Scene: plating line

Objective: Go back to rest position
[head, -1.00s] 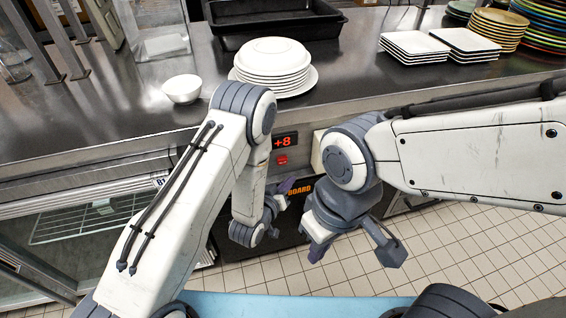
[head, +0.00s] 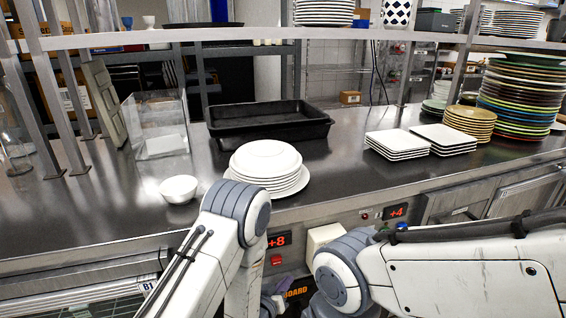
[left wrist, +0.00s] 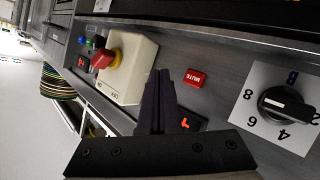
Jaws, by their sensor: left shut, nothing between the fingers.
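My left gripper (left wrist: 160,90) is shut and empty in the left wrist view, its dark fingers together in front of the counter's control panel. In the head view only a small part of it (head: 272,290) shows at the bottom edge, below the counter front and beside the lettered dark panel. The left arm bends down over the counter's front edge. My right arm comes in from the right in front of the counter. Its fingers lie below the head picture.
A stack of white plates (head: 268,160) and a white bowl (head: 179,188) stand near the front edge behind my left arm. A black tray (head: 268,125), square plates (head: 398,147) and coloured plates (head: 520,95) stand farther back. A red-knobbed switch box (left wrist: 125,62) juts from the panel.

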